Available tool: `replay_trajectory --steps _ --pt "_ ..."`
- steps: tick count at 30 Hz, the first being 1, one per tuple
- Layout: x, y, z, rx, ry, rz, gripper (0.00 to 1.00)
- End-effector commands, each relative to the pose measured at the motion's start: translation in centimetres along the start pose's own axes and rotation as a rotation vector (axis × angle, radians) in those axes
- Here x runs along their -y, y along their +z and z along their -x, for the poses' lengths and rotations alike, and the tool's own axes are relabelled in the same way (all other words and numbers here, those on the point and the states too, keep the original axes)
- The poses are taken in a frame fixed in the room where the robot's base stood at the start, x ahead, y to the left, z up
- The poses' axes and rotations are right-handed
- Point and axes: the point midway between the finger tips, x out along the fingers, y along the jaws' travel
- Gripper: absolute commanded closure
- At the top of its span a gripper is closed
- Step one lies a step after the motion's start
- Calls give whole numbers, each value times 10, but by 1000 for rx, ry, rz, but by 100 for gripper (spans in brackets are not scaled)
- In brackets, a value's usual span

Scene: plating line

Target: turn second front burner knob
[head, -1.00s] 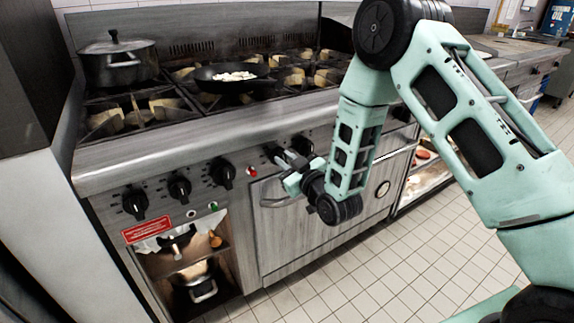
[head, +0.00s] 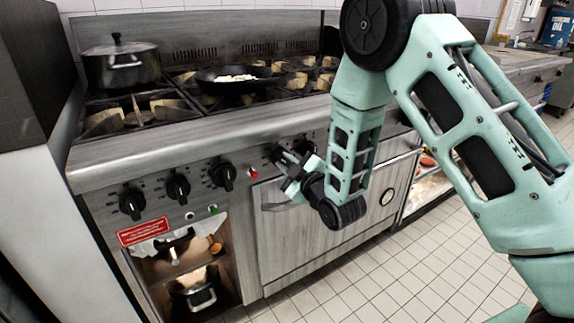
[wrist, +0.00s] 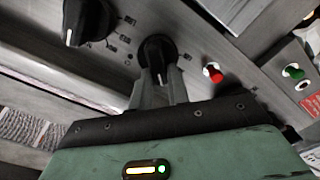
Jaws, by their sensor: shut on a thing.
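A black burner knob (wrist: 157,52) with a pointer mark sits on the stove's steel front panel. My gripper (wrist: 161,80) is shut on it, with one grey finger on each side of the knob in the wrist view. In the head view my gripper (head: 284,166) reaches the panel just right of the red button, and the fingers partly hide the knob there. Another black knob (wrist: 88,20) is beside it at the upper left of the wrist view. Three more black knobs, left (head: 132,203), middle (head: 178,187) and right (head: 223,176), are on the panel's left part.
A red button (wrist: 213,72) and a green one (wrist: 293,71) are close by on the panel. The oven door (head: 310,232) with its handle is below my gripper. A lidded pot (head: 120,64) and a pan (head: 222,86) with white pieces stand on the burners.

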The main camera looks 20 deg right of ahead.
Motion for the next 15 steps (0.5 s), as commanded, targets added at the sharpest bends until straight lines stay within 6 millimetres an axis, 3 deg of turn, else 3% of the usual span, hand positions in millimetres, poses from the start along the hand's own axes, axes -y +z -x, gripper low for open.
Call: replay_trajectory --steps 8,9,11,15 --pt "1 0 0 2 -2 0 100" --pt "1 0 0 2 -2 0 80" --pt "1 0 0 1 -2 -1 63" --pt "0 0 0 1 -1 -1 61"
